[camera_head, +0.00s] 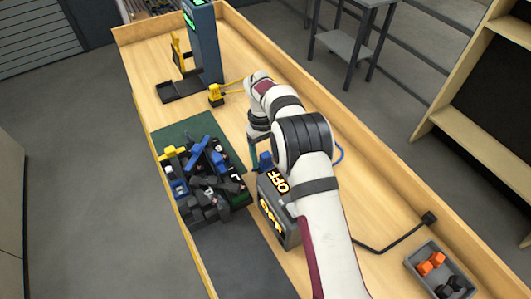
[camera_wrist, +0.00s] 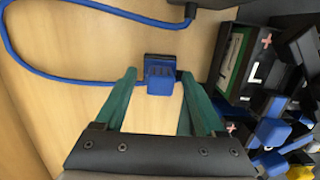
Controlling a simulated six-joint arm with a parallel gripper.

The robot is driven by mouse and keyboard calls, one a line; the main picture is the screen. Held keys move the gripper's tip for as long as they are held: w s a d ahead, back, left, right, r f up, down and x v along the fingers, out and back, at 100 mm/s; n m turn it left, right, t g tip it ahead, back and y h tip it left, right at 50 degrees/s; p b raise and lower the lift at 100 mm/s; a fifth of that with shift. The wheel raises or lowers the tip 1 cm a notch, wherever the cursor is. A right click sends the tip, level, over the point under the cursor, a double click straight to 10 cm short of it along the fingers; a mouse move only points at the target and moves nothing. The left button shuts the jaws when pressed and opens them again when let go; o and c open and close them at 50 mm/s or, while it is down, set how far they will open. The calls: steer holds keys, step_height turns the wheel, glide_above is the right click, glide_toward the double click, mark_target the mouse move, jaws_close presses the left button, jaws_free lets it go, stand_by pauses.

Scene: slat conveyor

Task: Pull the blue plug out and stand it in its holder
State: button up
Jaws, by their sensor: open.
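The blue plug (camera_wrist: 160,79) is a small ribbed blue block at a dark blue-black base on the wooden top in the wrist view. A blue cable (camera_wrist: 60,75) loops from beside it to a blue end piece (camera_wrist: 190,9) at a dark box. In the head view a blue piece (camera_head: 265,160) shows beside the box marked OFF (camera_head: 278,208), partly behind my arm. My gripper (camera_wrist: 160,75) is open, its green fingers left and right of the blue block with gaps visible. Whether the block sits in a socket or holder is unclear.
A cluttered dark assembly (camera_head: 210,180) with blue and yellow parts lies left of the box on a green mat (camera_head: 185,132). A dark tower (camera_head: 202,40), black stand (camera_head: 180,90) and yellow piece (camera_head: 215,95) stand farther back. A grey bin (camera_head: 440,270) holds orange and black pieces.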

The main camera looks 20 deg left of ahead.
step_height(320, 180, up, 16)
steer(key=w+a, duration=0.1)
steer(key=shift+w+a+f, duration=0.15)
steer(key=shift+w+a, duration=0.05)
